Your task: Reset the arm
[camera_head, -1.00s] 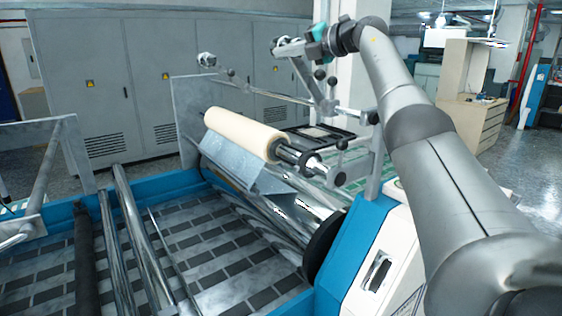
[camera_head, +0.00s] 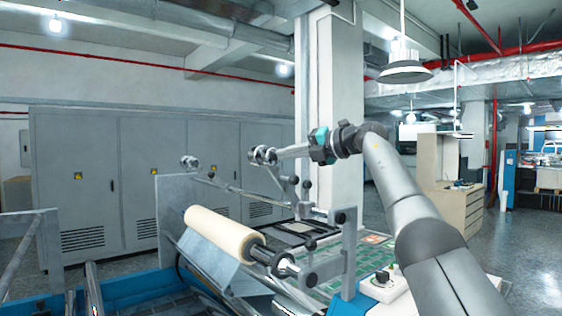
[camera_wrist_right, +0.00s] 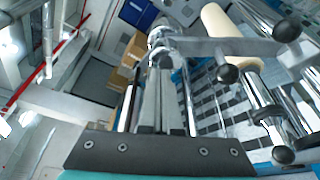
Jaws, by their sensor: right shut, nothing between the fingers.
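My right arm comes in from the right in the head view. Its gripper (camera_head: 280,153) points left, above the laminating machine and close to the round metal head (camera_head: 261,155) of a support arm. I cannot tell whether they touch. In the right wrist view the gripper (camera_wrist_right: 163,75) has its fingers together and empty, with the metal head (camera_wrist_right: 163,38) just beyond the tips. A cream film roll (camera_head: 223,232) sits on the machine's shaft, below and left of the gripper. It shows partly in the wrist view (camera_wrist_right: 222,32). My left gripper is out of view.
A bar with black knobs (camera_head: 306,184) crosses the machine below the gripper. Grey cabinets (camera_head: 85,190) line the back, and a white pillar (camera_head: 338,110) stands behind the arm. A wooden shelf unit (camera_head: 465,205) is at the right. The space above the machine is open.

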